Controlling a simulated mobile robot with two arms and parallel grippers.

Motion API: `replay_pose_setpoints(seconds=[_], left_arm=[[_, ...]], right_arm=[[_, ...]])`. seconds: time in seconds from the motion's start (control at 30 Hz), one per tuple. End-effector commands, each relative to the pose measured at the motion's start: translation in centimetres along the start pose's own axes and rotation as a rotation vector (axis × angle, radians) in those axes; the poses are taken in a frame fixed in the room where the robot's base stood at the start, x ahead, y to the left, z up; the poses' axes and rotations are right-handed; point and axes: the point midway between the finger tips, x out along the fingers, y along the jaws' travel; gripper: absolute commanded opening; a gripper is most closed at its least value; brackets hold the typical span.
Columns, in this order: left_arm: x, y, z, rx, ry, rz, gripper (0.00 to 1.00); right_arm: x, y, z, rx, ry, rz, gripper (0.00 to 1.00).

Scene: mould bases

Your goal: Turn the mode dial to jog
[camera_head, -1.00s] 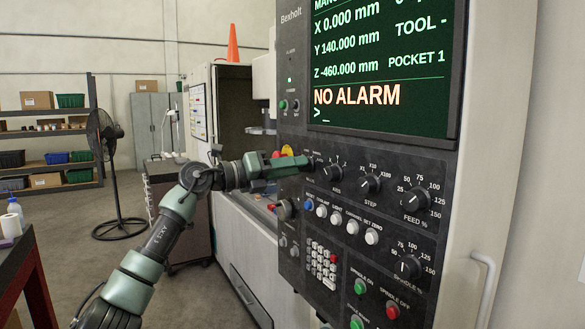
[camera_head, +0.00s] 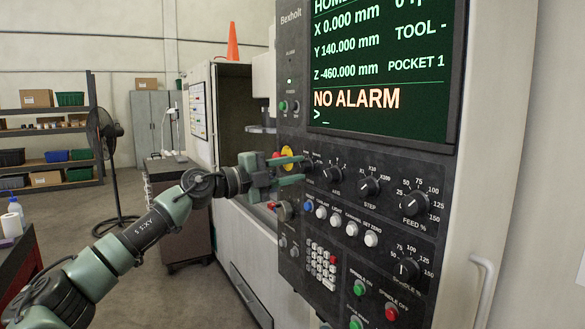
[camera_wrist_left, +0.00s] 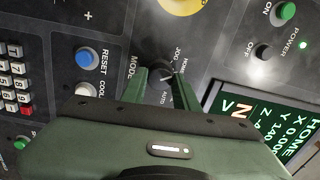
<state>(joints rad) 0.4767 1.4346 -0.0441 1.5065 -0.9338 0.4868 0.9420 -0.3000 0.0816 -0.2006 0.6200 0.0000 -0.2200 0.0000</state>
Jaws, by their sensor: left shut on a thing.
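The mode dial (camera_head: 307,166) is a small dark knob at the left end of the top dial row on the machine's control panel. In the left wrist view the dial (camera_wrist_left: 164,76) sits between my two green fingers, with JOG and AUTO labels readable around it. My left gripper (camera_head: 303,170) is shut on the dial, with one finger above and one below it in the head view. The fingers hide part of the dial, so its exact pointer direction is hard to tell. The screen (camera_head: 385,65) reads HOME at its cut-off top line. My right gripper is not in view.
The yellow-ringed button (camera_head: 288,152) is close above the gripper. The axis dial (camera_head: 333,174) and a row of push buttons (camera_head: 321,211) lie close to the right and below. Another dark knob (camera_head: 284,210) is below the gripper.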

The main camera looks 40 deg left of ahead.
Motion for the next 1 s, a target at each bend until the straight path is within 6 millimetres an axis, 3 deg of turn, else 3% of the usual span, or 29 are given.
replay_pose_setpoints(seconds=[0.5,1.0], left_arm=[[-0.1,-0.2,0.0,-0.387,-0.029,-0.005,0.00],[0.0,-0.1,0.0,-0.491,-0.034,-0.007,0.00]], right_arm=[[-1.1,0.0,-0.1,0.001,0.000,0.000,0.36],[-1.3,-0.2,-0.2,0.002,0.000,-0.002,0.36]])
